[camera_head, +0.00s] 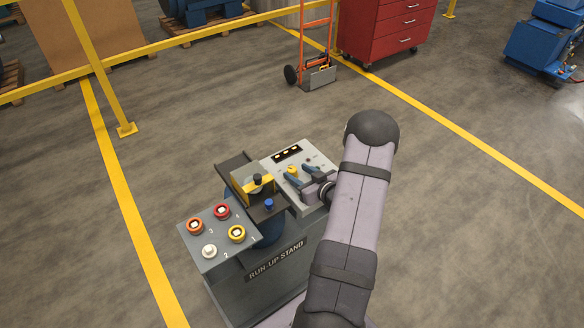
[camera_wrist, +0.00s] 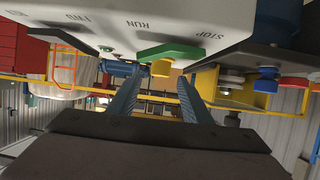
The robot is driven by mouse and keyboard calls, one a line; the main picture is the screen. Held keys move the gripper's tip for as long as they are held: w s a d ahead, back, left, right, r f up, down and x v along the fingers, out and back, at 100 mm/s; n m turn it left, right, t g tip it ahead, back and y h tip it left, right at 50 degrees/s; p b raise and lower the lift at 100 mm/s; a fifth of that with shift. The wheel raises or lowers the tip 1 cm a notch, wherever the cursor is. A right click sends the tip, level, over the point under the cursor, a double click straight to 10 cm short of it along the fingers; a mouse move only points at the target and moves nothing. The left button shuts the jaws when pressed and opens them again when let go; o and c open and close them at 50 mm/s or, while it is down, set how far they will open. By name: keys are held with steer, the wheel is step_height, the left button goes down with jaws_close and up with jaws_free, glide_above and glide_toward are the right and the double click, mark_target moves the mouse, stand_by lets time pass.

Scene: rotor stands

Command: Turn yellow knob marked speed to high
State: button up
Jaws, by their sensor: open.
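A yellow knob (camera_head: 292,169) stands on the light grey sloped panel (camera_head: 268,160) of the run-up stand. My gripper (camera_head: 298,171) is open at this panel, its blue fingers close to the knob. In the wrist view my gripper (camera_wrist: 158,80) has its two fingers spread, with nothing held between them. A yellow knob (camera_wrist: 161,69) shows between and just beyond the fingertips, with a gap on both sides. A green part (camera_wrist: 168,50) is beside it, near upside-down RUN and STOP lettering. I cannot read a speed or high marking.
On the stand's lower left panel (camera_head: 190,238) are red, orange, white and yellow (camera_head: 236,233) buttons. A yellow bracket with a black knob (camera_head: 257,180) and a blue knob (camera_head: 269,204) stand left of my gripper. The floor behind is clear up to a hand truck (camera_head: 318,75).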

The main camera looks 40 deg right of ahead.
mark_target(292, 169)
steer(key=shift+p+x, duration=0.6)
steer(key=shift+x, duration=1.65)
steer(key=c, duration=1.1)
steer(key=shift+o, duration=0.2)
steer(key=shift+m+h+b, duration=0.35)
steer(key=shift+m+h, duration=0.05)
steer(key=shift+w+a+f+m+h+b, duration=0.1)
steer(key=shift+m+h+b, duration=0.25)
steer(key=shift+m+h, duration=0.15)
steer(key=shift+a+m+h+b, duration=0.1)
steer(key=shift+m+h+b, duration=0.25)
steer(key=shift+h, duration=0.25)
steer(key=shift+d+m+g+h+b, duration=0.15)
steer(key=shift+m+g+h+b, duration=0.9)
steer(key=shift+m+h, duration=0.75)
